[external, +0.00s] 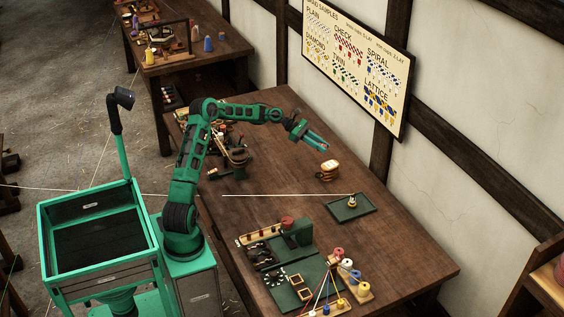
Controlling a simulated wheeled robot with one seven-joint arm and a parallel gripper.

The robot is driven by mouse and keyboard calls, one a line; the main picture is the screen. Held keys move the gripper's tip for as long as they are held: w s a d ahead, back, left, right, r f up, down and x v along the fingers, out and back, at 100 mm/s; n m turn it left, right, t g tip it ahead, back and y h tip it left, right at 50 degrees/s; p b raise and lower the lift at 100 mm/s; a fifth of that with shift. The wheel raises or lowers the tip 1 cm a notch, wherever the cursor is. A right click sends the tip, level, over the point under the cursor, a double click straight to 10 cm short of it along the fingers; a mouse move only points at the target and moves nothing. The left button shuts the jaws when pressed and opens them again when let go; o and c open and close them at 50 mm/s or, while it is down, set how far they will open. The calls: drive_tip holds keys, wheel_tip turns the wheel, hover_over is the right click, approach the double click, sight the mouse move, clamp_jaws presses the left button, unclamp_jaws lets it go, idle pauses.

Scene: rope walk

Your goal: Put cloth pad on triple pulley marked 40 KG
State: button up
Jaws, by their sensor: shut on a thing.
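My gripper (320,143) is at the end of my outstretched arm, above the far half of the brown workbench. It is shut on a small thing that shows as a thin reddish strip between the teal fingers. It is too small to tell if this is the cloth pad. A tan wooden block with dark bands (329,169) stands on the bench below and slightly right of my gripper, apart from it. It looks like a pulley block, but no 40 KG marking can be read.
A dark green tray (366,209) holds a small post with a pale line tied to it. Green boards (290,287) with small parts and coloured spools (345,264) are at the near end. A cluttered dark stand (237,157) is left of my gripper. The bench's middle is fairly clear.

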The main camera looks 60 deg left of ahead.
drive_tip(key=s+a+n+y, duration=0.1)
drive_tip(key=s+a, duration=0.2)
drive_tip(key=a, duration=0.6)
hover_over(326, 165)
drive_tip(key=shift+t, duration=0.4)
wheel_tip(326, 165, down, 6)
drive_tip(key=shift+s+d, duration=0.1)
drive_tip(key=shift+d, duration=0.05)
drive_tip(key=shift+f, duration=2)
drive_tip(key=shift+f, duration=0.15)
drive_tip(key=o, duration=1)
drive_tip(key=v, duration=1.2)
